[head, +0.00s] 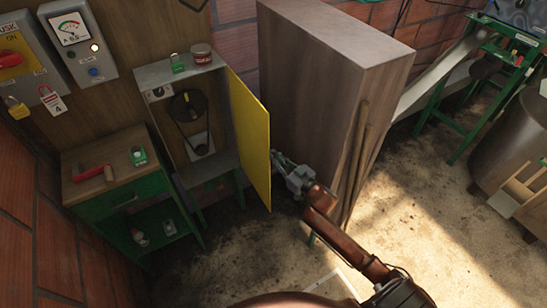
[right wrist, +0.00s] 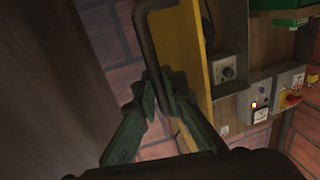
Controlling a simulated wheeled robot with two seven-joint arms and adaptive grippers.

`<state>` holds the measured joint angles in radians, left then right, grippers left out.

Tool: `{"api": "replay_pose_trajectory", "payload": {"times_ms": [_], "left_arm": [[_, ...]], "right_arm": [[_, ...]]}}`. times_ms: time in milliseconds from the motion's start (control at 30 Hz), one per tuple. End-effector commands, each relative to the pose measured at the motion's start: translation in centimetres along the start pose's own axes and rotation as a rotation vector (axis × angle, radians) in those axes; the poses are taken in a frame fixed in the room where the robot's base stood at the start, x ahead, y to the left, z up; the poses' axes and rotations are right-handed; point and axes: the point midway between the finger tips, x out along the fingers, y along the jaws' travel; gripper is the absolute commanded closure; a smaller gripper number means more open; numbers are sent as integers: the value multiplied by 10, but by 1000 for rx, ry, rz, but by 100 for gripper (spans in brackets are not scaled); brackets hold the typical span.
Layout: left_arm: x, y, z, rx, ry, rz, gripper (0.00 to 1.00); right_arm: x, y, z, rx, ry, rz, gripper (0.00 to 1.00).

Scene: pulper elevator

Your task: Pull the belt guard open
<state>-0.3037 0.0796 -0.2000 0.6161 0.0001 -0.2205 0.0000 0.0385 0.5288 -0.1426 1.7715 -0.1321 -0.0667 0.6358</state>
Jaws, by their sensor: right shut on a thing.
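The yellow belt guard (head: 250,140) stands swung out from the right edge of a grey housing (head: 160,74), whose front is uncovered. A dark pulley (head: 188,105) and belt show inside. My right gripper (head: 278,160) is on the guard's right-hand side. In the right wrist view, my right gripper (right wrist: 162,85) is shut on the dark bar handle (right wrist: 143,38) of the yellow guard (right wrist: 178,45). In the head view the guard hides the handle. My left gripper is not in view.
A tall wooden partition (head: 305,75) stands close to the right of the guard, with poles (head: 357,150) leaning on it. A green cart (head: 125,198) with a red-handled tool (head: 92,173) is at the left. Bare floor (head: 235,240) lies in front.

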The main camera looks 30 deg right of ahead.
Motion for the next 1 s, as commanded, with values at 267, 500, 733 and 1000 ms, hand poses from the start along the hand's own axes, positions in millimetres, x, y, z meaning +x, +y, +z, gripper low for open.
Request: {"api": "replay_pose_trajectory", "payload": {"times_ms": [267,500,733,1000], "left_arm": [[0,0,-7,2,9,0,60],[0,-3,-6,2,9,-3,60],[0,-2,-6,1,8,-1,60],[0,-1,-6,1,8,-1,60]], "right_arm": [[0,0,0,0,-1,1,84],[-5,0,1,0,-1,0,84],[-43,0,2,0,-4,1,84],[-97,0,2,1,-3,1,84]]}}
